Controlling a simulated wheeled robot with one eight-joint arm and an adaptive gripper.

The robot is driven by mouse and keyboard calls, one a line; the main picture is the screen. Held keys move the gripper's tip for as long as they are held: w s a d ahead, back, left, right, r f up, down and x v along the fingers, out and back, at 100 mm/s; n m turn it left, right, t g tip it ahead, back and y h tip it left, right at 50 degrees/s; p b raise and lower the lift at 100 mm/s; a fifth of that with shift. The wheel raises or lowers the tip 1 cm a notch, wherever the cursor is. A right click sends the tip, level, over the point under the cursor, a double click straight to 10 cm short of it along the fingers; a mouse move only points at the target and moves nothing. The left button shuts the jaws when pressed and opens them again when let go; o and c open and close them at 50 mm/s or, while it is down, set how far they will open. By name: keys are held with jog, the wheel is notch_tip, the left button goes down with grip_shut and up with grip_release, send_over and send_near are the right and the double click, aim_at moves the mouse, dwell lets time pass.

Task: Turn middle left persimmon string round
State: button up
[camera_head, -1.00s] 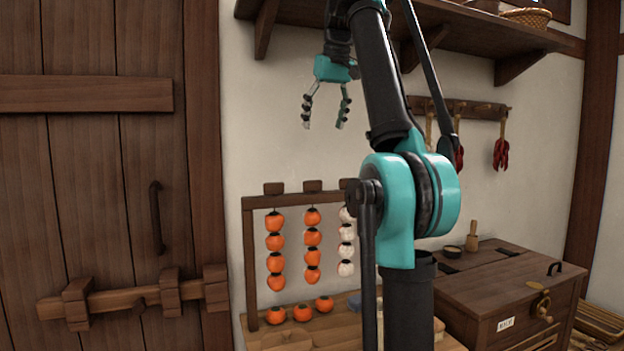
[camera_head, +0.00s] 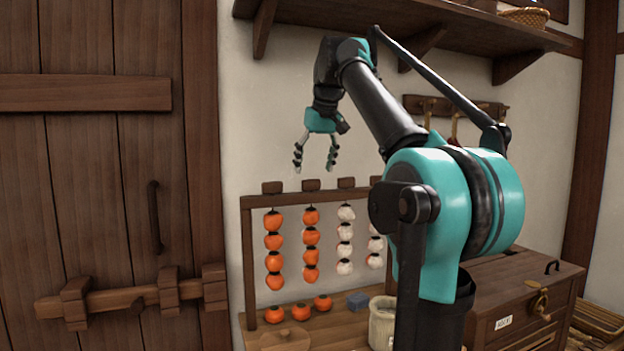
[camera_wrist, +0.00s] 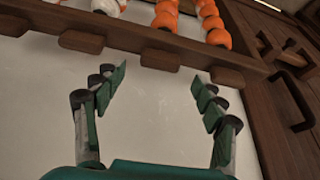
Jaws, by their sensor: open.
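The middle left persimmon string (camera_head: 311,244) is a column of several orange fruits hanging straight from the wooden rack (camera_head: 249,260). In the wrist view this string (camera_wrist: 165,14) shows only partly, behind the rack's bar. A wooden tab (camera_head: 311,185) sits on the bar above it, and this tab (camera_wrist: 160,60) also shows in the wrist view. My gripper (camera_head: 315,166) is open and empty, pointing down just above the rack in the picture. In the wrist view my gripper's fingers (camera_wrist: 160,80) are apart with bare wall between them. It appears to touch nothing.
Another orange string (camera_head: 273,250) hangs to the left; two whitish strings (camera_head: 345,240) hang to the right, the farther partly hidden by my arm. Loose persimmons (camera_head: 323,302), a blue-grey block (camera_head: 358,300) and a pale pot (camera_head: 382,325) stand below. A shelf (camera_head: 460,20) juts out above.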

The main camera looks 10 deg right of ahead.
aim_at(311, 180)
jog(key=shift+x, duration=2.25)
jog(key=c, duration=1.2)
